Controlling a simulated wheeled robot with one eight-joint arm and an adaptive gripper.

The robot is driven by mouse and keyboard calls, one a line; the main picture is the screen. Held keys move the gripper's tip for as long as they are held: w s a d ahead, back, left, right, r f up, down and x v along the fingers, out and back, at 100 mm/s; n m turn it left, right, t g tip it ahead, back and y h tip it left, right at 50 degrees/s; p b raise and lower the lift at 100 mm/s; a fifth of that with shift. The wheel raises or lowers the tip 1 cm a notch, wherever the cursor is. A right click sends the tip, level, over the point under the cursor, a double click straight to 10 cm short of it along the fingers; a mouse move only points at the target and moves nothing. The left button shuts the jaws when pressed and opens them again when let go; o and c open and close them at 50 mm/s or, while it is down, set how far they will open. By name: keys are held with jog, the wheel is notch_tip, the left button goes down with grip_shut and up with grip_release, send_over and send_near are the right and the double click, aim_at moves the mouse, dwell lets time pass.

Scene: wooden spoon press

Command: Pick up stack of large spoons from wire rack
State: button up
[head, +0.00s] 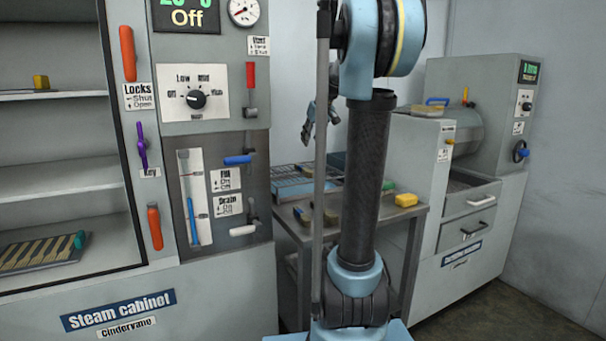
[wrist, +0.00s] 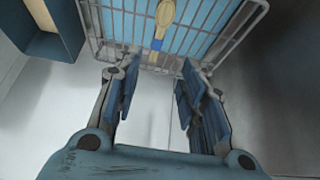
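In the wrist view a wire rack (wrist: 228,42) with a light blue floor lies at the top of the picture. A wooden spoon with a blue band (wrist: 163,22) lies in it, its end reaching the near rim; I cannot tell how many spoons are stacked there. My gripper (wrist: 157,82) is open and empty, its fingers spread to either side of the spoon's line and short of the spoon. In the head view my gripper (head: 321,118) is small and partly hidden by my arm, above a table with blue wire racks (head: 298,188).
The grey table (head: 292,228) also holds a yellow block (head: 406,200) and small tools. A grey machine (head: 488,215) stands at right. A dark blue box (wrist: 45,42) is at the wrist view's upper left.

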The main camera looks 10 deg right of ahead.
aim_at(304, 168)
jog(key=x, duration=1.5)
jog(key=shift+f, duration=0.35)
jog(key=shift+d, duration=0.1)
grip_shut()
